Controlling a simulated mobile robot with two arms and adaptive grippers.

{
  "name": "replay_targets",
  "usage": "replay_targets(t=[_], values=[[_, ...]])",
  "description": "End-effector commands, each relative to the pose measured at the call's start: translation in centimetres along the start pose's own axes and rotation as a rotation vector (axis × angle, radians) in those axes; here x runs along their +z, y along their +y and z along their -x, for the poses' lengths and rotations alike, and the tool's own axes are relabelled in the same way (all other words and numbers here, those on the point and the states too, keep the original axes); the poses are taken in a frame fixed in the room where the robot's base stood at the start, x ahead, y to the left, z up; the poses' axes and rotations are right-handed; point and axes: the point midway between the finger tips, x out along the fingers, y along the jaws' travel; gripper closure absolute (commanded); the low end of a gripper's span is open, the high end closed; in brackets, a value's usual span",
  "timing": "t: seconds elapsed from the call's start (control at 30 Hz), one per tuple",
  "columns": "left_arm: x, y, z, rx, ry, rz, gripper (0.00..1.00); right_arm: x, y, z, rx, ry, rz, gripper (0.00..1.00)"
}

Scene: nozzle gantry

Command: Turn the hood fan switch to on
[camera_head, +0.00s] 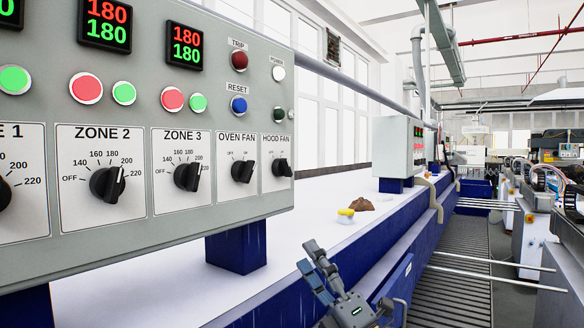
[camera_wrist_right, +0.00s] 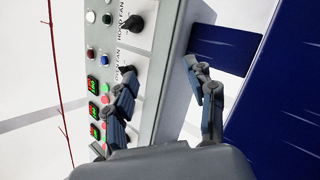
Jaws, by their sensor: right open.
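The hood fan switch (camera_head: 282,168) is a black rotary knob on a white plate at the right end of the grey control panel (camera_head: 228,110). Its exact setting is too small to tell. It also shows near the top of the right wrist view (camera_wrist_right: 137,23). My right gripper (camera_head: 308,256) is open and empty, below and to the right of the switch in the head view, apart from it. In the right wrist view my open fingers (camera_wrist_right: 160,72) point toward the panel's edge; one overlaps the oven fan area. My left gripper is not in view.
The oven fan knob (camera_head: 243,171) sits just left of the switch, with the zone 3 knob (camera_head: 187,176) further left. A blue reset button (camera_head: 239,105) is above. A yellow-topped item (camera_head: 346,213) and a brown lump (camera_head: 361,204) lie on the white surface.

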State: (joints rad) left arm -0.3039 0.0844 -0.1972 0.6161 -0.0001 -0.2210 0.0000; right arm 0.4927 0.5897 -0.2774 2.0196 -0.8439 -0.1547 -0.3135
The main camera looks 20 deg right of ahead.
Motion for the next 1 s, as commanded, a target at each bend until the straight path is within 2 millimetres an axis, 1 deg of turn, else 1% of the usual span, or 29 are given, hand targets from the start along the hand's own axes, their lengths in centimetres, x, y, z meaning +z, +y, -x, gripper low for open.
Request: replay_targets(t=[0.03, 0.07, 0.1, 0.17, 0.2, 0.27, 0.3, 0.33, 0.37, 0.4, 0.5, 0.6, 0.7, 0.77, 0.87, 1.0], values=[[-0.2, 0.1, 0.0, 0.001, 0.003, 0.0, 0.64, 0.0, 2.6, -1.9, 0.069, 0.08, 0.14, 0.45], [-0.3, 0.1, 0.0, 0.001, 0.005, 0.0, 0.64, -0.2, 3.9, -2.8, 0.105, 0.135, 0.23, 0.45], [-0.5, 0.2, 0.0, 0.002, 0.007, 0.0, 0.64, -0.5, 5.6, -3.9, 0.149, 0.209, 0.358, 0.45], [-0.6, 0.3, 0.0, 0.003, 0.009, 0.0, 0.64, -0.6, 7.6, -5.3, 0.2, 0.317, 0.561, 0.45], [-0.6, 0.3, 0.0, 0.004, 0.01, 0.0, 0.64, -0.3, 8.6, -6.0, 0.221, 0.385, 0.698, 0.45], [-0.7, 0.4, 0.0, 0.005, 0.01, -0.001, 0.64, 0.4, 9.7, -6.8, 0.231, 0.48, 0.894, 0.45], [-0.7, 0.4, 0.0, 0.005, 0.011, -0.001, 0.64, 1.3, 10.2, -7.2, 0.225, 0.533, 1.015, 0.45], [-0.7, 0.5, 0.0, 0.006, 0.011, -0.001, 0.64, 2.1, 10.6, -7.4, 0.215, 0.57, 1.1, 0.45], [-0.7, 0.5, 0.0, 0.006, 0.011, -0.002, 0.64, 3.0, 10.8, -7.5, 0.199, 0.605, 1.179, 0.45], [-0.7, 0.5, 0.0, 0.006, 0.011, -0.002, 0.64, 4.4, 11.2, -7.6, 0.174, 0.644, 1.273, 0.45], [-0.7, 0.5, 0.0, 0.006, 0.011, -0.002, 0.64, 7.6, 11.9, -7.5, 0.103, 0.719, 1.449, 0.45], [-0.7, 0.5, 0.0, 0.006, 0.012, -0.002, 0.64, 9.9, 12.4, -7.2, 0.042, 0.764, 1.551, 0.45], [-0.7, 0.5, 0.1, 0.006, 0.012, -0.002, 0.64, 11.1, 12.6, -7.1, 0.007, 0.787, 1.597, 0.45], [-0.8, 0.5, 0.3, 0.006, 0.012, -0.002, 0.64, 11.2, 12.5, -7.4, 0.0, 0.793, 1.606, 0.45], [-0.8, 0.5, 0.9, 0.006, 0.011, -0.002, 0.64, 10.7, 12.0, -8.3, 0.001, 0.796, 1.604, 0.45], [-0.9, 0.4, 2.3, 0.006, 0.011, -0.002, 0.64, 9.6, 10.9, -10.5, 0.002, 0.796, 1.601, 0.45]])
